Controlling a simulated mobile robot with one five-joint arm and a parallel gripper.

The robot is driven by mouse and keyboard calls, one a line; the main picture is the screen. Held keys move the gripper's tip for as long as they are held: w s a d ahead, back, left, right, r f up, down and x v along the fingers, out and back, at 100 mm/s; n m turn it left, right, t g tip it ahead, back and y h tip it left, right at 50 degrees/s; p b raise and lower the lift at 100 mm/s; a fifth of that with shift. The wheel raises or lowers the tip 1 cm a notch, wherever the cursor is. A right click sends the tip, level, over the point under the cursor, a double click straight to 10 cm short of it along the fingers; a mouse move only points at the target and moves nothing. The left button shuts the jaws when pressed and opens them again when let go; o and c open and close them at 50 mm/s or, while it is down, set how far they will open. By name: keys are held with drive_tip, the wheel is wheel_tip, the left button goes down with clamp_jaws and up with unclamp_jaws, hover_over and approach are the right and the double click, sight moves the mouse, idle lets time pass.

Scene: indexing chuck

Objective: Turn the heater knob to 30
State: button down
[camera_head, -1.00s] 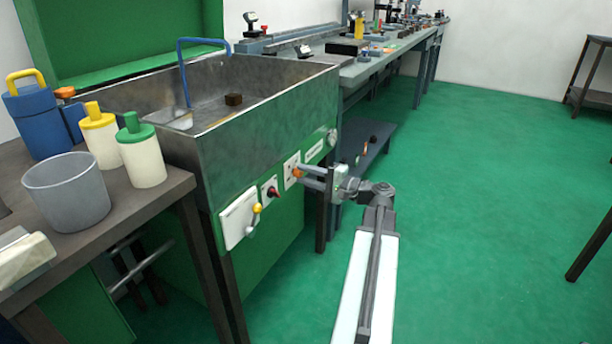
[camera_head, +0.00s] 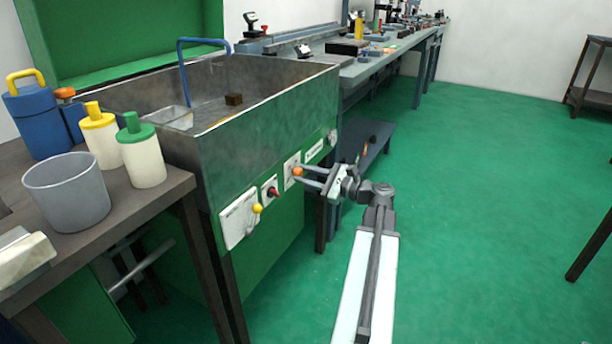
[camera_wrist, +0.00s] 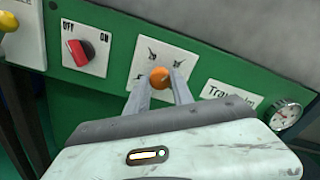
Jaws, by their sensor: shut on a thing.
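The heater knob (camera_wrist: 159,77) is a small orange knob on a white plate with printed numbers, too blurred to read surely. The plate is on the green front panel of the metal tank. In the head view the orange knob (camera_head: 297,172) sits at the tips of my gripper (camera_head: 302,172). In the wrist view my gripper (camera_wrist: 160,84) has one finger on each side of the knob and is shut on it. A small mark shows on the knob's face, but I cannot tell its exact setting.
A red OFF/ON switch (camera_wrist: 80,49) is left of the knob plate, and a yellow-knobbed lever (camera_head: 257,208) is further left. A label plate (camera_wrist: 231,96) and a round gauge (camera_wrist: 285,115) are on the right. Green floor (camera_head: 470,220) is clear on the right.

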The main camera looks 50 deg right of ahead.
drive_tip(key=shift+d+m, duration=0.15)
drive_tip(key=shift+m, duration=0.95)
drive_tip(key=c, duration=1.1)
unclamp_jaws()
drive_tip(key=v, duration=0.7)
drive_tip(key=shift+s, duration=0.4)
